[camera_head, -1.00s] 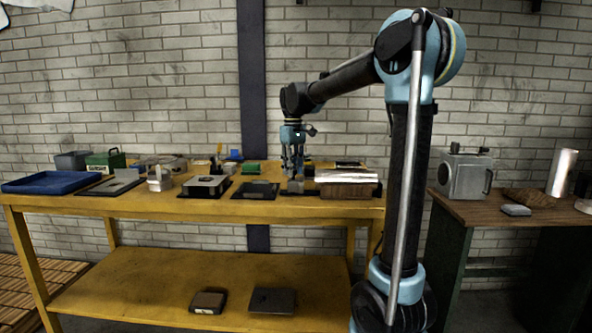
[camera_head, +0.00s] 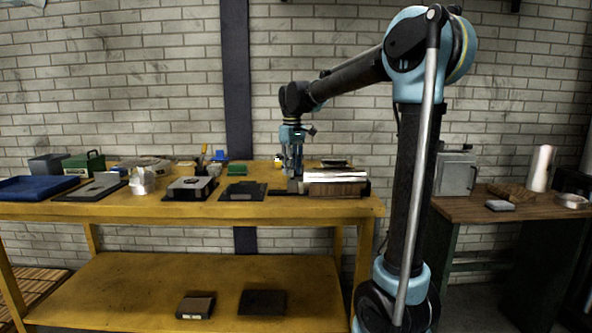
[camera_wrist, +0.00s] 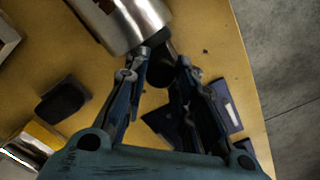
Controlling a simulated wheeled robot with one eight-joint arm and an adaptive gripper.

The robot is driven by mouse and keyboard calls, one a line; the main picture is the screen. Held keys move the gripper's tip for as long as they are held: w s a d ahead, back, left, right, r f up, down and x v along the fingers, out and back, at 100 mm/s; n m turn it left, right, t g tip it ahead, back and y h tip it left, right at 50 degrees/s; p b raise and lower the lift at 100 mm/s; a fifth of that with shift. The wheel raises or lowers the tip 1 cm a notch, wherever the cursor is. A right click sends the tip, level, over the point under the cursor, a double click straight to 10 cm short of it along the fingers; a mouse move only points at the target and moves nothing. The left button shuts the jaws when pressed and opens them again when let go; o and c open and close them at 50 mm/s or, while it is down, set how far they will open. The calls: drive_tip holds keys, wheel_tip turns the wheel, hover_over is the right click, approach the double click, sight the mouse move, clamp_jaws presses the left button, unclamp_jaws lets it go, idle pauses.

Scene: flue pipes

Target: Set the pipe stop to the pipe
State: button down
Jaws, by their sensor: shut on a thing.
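The silver pipe (camera_head: 334,175) lies level on a brown wooden support (camera_head: 337,189) at the right end of the yellow table. In the wrist view the pipe (camera_wrist: 125,22) is at the top, with its near end close to my fingertips. My gripper (camera_head: 292,174) points down just left of the pipe's left end. In the wrist view my gripper (camera_wrist: 163,68) is shut on a dark round piece, which looks like the pipe stop (camera_wrist: 164,72). The stop is at the pipe's near end. Fingers and shadow hide whether it touches or enters the pipe.
A black block (camera_wrist: 62,100) lies on the table left of my fingers, and a dark blue piece (camera_wrist: 228,105) lies right. A dark plate (camera_head: 242,191), a grey fixture (camera_head: 191,188) and a blue tray (camera_head: 35,188) stand farther left. A wooden side table (camera_head: 470,208) stands right.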

drive_tip(key=c, duration=1.3)
unclamp_jaws()
drive_tip(key=shift+w, duration=0.15)
drive_tip(key=shift+r, duration=0.15)
drive_tip(key=shift+r, duration=3.8)
drive_tip(key=s+d+f+m+t, duration=0.1)
drive_tip(key=s+d+f+m, duration=0.1)
drive_tip(key=s+d+f, duration=0.45)
drive_tip(key=s+d+f+m, duration=0.3)
drive_tip(key=s+d+f, duration=0.1)
drive_tip(key=s+d, duration=0.45)
drive_tip(key=s+d+f+m, duration=0.1)
drive_tip(key=s+d+f, duration=0.2)
drive_tip(key=s+f, duration=0.2)
drive_tip(key=s+d+f+m, duration=0.2)
drive_tip(key=s+f, duration=0.3)
drive_tip(key=f, duration=0.3)
drive_tip(key=s+d+f+m+t, duration=0.1)
drive_tip(key=s+d+f, duration=0.3)
drive_tip(key=s+f, duration=0.1)
drive_tip(key=shift+s+f, duration=0.3)
drive_tip(key=shift+f, duration=0.5)
